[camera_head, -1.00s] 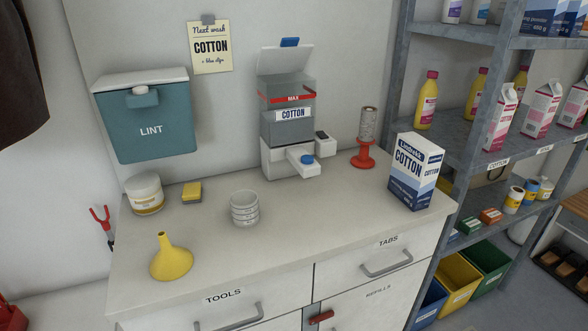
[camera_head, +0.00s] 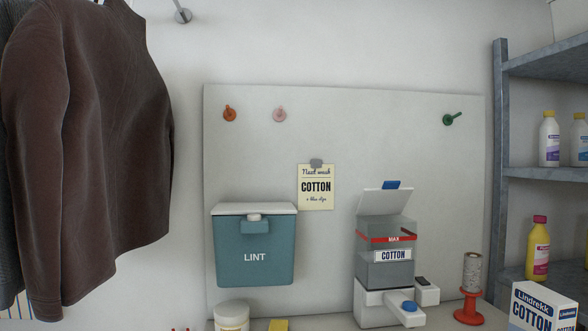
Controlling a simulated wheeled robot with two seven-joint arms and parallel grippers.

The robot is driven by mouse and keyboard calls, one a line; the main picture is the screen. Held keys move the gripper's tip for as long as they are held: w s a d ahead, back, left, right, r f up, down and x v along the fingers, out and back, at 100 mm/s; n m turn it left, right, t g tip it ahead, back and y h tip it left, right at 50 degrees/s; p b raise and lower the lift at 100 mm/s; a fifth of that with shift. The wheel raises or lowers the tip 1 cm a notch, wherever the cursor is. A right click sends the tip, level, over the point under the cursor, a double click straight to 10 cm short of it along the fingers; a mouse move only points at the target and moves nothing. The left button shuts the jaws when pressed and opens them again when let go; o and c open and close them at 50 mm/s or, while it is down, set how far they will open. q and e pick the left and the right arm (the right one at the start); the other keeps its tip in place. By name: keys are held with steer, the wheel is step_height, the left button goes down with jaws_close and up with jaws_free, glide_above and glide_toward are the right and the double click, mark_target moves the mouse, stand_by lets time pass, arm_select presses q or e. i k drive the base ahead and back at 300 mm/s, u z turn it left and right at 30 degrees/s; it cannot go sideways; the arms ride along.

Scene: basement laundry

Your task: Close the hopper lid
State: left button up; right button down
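The hopper (camera_head: 386,251) stands at the right part of the counter, against the wall panel. It is a grey see-through box with a red MAX line and a COTTON label, on a white base (camera_head: 384,304) with a blue button. Its clear lid (camera_head: 386,202) stands raised and tilted back at the top, with a blue tab (camera_head: 391,185) on its upper edge. The lid is open. Neither of my grippers shows in the view.
A teal LINT bin (camera_head: 254,250) hangs left of the hopper. A red spool holder (camera_head: 469,308) and a COTTON box (camera_head: 542,306) stand to the right, before grey shelving (camera_head: 500,150). A brown jacket (camera_head: 85,150) hangs at left. Only the counter's back strip shows.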

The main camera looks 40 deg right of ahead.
mark_target(390, 198)
steer(key=u, duration=0.4)
steer(key=k, duration=0.95)
steer(key=z, duration=0.85)
steer(key=i, duration=0.55)
steer(key=z, duration=0.05)
